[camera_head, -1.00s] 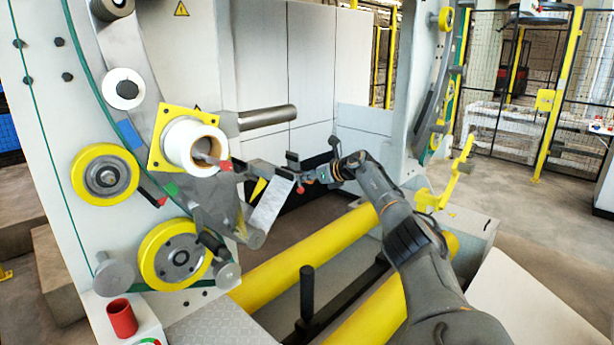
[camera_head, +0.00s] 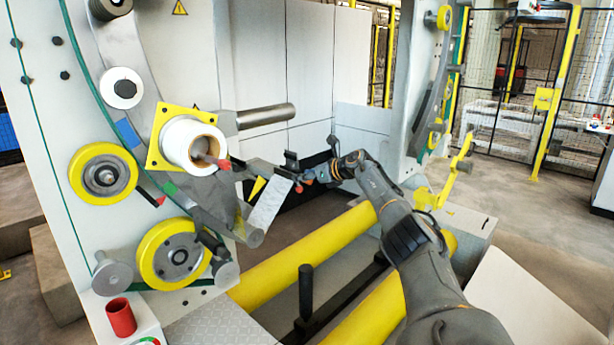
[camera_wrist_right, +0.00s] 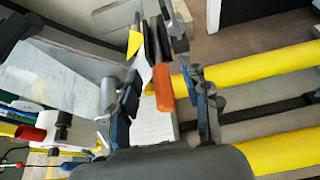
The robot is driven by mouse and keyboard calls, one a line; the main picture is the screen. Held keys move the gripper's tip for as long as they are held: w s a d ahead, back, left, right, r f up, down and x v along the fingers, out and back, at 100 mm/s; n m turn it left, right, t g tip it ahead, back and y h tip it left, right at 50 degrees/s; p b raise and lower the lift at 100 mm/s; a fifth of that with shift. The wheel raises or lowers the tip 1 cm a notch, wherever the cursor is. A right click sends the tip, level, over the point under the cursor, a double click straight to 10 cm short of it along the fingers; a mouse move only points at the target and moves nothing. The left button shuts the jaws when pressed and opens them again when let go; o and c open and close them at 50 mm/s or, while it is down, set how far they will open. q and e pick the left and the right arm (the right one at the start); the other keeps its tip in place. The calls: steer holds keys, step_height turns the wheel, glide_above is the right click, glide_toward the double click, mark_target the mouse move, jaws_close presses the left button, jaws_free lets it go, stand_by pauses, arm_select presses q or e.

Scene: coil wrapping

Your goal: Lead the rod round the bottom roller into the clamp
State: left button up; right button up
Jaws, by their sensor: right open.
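My right gripper (camera_head: 316,175) reaches in from the right to the free side of the machine. In the right wrist view its two fingers (camera_wrist_right: 164,74) stand apart, with a red-orange cylindrical end (camera_wrist_right: 163,90), seemingly the rod's, between them and a gap beside it. A pale film strip (camera_head: 268,206) hangs beside the gripper; it seems to show in the wrist view as a pale sheet (camera_wrist_right: 45,80). A dark bracket (camera_head: 291,160), possibly the clamp, stands just beyond; I cannot tell for sure. My left gripper is out of view.
A white film roll (camera_head: 184,143) sits on a yellow plate on the ring frame. Yellow wheels (camera_head: 100,176) and a red cup (camera_head: 121,318) are at the left. Long yellow floor rollers (camera_head: 285,268) and a black upright handle (camera_head: 306,292) lie below my arm.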

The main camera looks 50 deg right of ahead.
steer(key=shift+s, duration=0.1)
steer(key=shift+s+r, duration=0.2)
steer(key=shift+s, duration=0.35)
steer(key=v, duration=0.6)
steer(key=shift+r, duration=0.2)
steer(key=shift+a, duration=0.1)
steer(key=shift+f, duration=0.1)
